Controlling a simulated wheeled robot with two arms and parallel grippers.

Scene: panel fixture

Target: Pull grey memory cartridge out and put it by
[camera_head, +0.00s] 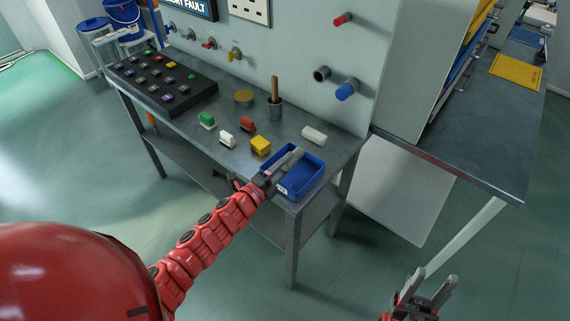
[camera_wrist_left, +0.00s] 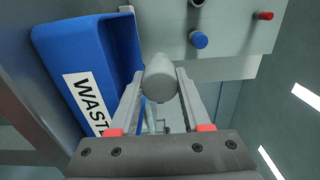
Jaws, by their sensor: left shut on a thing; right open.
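The pale grey cylindrical cartridge (camera_head: 314,134) is at the tips of my left gripper (camera_head: 298,151), near the far edge of the blue bin. In the left wrist view the grey cartridge (camera_wrist_left: 160,78) sits between the two fingers of my left gripper (camera_wrist_left: 160,92), which is shut on it. It is clear of the panel. Whether it touches the table is hard to tell. On the panel, a dark round socket (camera_head: 321,74) shows an open end. My right gripper (camera_head: 420,290) is open and empty at the lower right, away from the table.
The blue bin (camera_head: 312,182), labelled "WAST…", lies under the left gripper. Yellow (camera_head: 260,146), white (camera_head: 227,139), red (camera_head: 247,124) and green (camera_head: 207,120) blocks stand left of it. A blue plug (camera_head: 346,92) and red plug (camera_head: 342,19) protrude from the panel. A cup (camera_head: 275,110) stands behind.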

